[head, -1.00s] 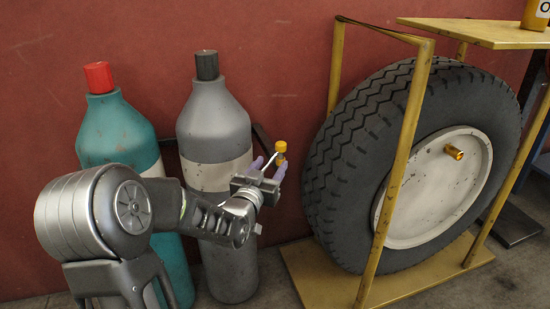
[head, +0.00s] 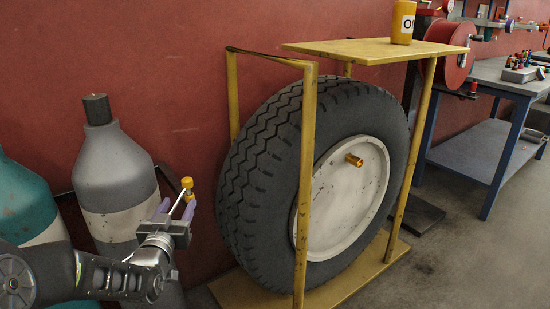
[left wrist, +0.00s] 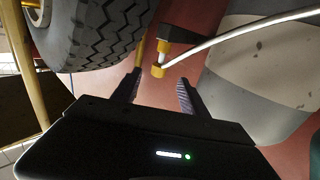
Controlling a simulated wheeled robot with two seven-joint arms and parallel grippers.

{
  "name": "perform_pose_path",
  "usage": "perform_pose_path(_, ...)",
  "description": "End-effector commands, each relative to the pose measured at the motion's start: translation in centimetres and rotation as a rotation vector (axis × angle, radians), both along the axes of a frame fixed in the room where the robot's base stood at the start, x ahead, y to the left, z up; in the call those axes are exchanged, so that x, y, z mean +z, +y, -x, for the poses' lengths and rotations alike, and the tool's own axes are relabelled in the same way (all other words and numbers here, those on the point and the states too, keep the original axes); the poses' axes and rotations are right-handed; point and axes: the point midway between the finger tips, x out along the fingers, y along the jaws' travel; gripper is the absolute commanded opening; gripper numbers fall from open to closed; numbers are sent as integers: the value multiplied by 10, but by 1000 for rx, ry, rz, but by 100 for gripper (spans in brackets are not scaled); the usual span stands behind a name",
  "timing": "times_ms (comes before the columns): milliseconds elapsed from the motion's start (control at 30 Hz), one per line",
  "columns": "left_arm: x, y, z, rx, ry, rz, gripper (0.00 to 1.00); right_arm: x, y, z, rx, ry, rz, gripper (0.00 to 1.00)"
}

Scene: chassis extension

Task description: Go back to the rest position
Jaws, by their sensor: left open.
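My left gripper (head: 176,208) is in the lower left of the head view, its fingers pointing up, in front of the wall between the grey cylinder and the tyre. It is open; in the left wrist view its two dark fingers (left wrist: 160,85) stand apart with nothing clamped between them. A yellow-tipped fitting (head: 187,183) on a thin white tube shows close to the fingertips. In the left wrist view the fitting (left wrist: 158,70) appears just beyond the finger gap; I cannot tell whether it touches. My right gripper is not in view.
A grey cylinder (head: 115,172) and a teal cylinder (head: 22,205) stand behind my left arm. A big tyre (head: 253,180) stands in a yellow frame (head: 307,170) to the right, with a yellow can (head: 403,22) on top. A blue workbench (head: 500,75) is at far right.

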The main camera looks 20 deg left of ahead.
Motion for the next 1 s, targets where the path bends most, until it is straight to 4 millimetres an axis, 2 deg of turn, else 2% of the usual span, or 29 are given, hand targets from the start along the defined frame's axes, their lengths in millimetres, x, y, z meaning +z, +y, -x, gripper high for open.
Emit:
perform_pose_path(133, -4, 0, 0, 0, 12, 11, 51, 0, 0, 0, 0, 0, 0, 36)
perform_pose_path(233, -22, 1, 3, 12, 68, 61, 51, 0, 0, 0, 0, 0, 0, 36)
perform_pose_path(333, -60, -8, 5, 15, 160, 141, 51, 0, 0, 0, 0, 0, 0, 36)
perform_pose_path(433, -115, -35, 7, -7, 285, 237, 51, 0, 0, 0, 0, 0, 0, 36)
perform_pose_path(567, -199, -90, 21, -58, 487, 372, 51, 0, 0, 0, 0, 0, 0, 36)
perform_pose_path(633, -243, -126, 35, -89, 604, 440, 51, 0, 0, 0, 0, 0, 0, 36)
perform_pose_path(700, -284, -164, 56, -123, 726, 500, 51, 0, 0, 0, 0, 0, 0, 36)
perform_pose_path(800, -334, -217, 92, -172, 895, 571, 51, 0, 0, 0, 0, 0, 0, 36)
perform_pose_path(900, -371, -263, 133, -216, 1045, 621, 51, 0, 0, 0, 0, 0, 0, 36)
perform_pose_path(1000, -397, -301, 171, -256, 1170, 650, 51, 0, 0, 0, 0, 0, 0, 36)
